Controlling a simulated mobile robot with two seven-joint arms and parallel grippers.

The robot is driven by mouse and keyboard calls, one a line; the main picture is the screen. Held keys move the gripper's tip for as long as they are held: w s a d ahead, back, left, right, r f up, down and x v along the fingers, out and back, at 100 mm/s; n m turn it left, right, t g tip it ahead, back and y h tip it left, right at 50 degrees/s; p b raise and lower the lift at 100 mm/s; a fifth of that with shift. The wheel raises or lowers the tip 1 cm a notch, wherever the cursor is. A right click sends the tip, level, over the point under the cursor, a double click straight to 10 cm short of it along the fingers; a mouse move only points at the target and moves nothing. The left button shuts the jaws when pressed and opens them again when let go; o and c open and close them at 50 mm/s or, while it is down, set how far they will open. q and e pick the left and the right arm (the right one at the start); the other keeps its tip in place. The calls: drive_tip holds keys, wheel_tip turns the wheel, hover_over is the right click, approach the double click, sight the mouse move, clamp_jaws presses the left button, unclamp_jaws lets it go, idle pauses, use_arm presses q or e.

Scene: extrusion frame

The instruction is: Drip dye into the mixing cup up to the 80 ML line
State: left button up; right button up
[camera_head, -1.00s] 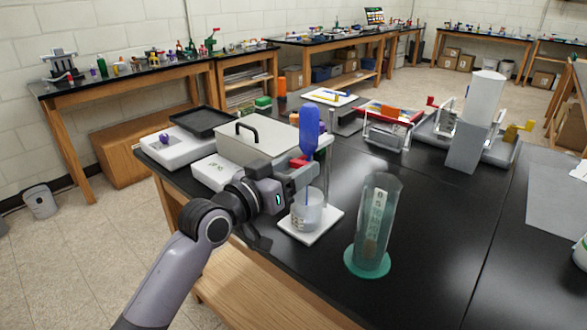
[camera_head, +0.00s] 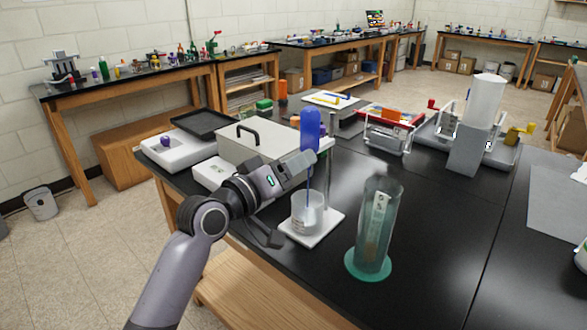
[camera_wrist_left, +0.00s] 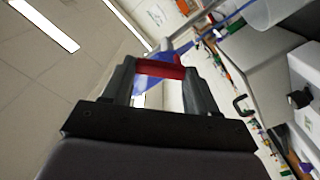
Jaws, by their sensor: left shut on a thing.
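A dispenser with a blue dye reservoir (camera_head: 310,130) hangs on a stand above the clear mixing cup (camera_head: 307,222). The cup stands upright on the stand's white base (camera_head: 325,226). A thin blue line (camera_head: 309,186) runs from below the reservoir down into the cup; I cannot tell whether it is a tube or falling dye. The cup's markings and liquid level are too small to read. My left gripper (camera_head: 303,169) is at the valve height, shut on the red handle (camera_wrist_left: 160,68), which it hides in the head view. My right gripper is not in view.
A tall clear cylinder on a green foot (camera_head: 369,264) stands right of the cup. A grey box with a black handle (camera_head: 258,145) and a black tray (camera_head: 205,123) lie behind my left arm. The black table is free at the front right.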

use_arm(q)
drive_tip(key=shift+w+a+r+n, duration=0.1)
drive_tip(key=shift+w+a+n, duration=0.15)
drive_tip(key=shift+n, duration=1.4)
drive_tip(key=shift+w+a+r+n, duration=0.1)
drive_tip(key=shift+a+n, duration=0.1)
drive_tip(key=shift+n, duration=1.5)
drive_tip(key=shift+w+a+r+n, duration=0.1)
drive_tip(key=shift+w+a+n, duration=0.15)
drive_tip(key=shift+n, duration=1.4)
drive_tip(key=o, duration=1.1)
drive_tip(key=shift+c, duration=0.2)
drive_tip(key=shift+s+a, duration=0.1)
drive_tip(key=shift+s, duration=0.05)
drive_tip(key=b+v, duration=0.1)
drive_tip(key=v, duration=0.6)
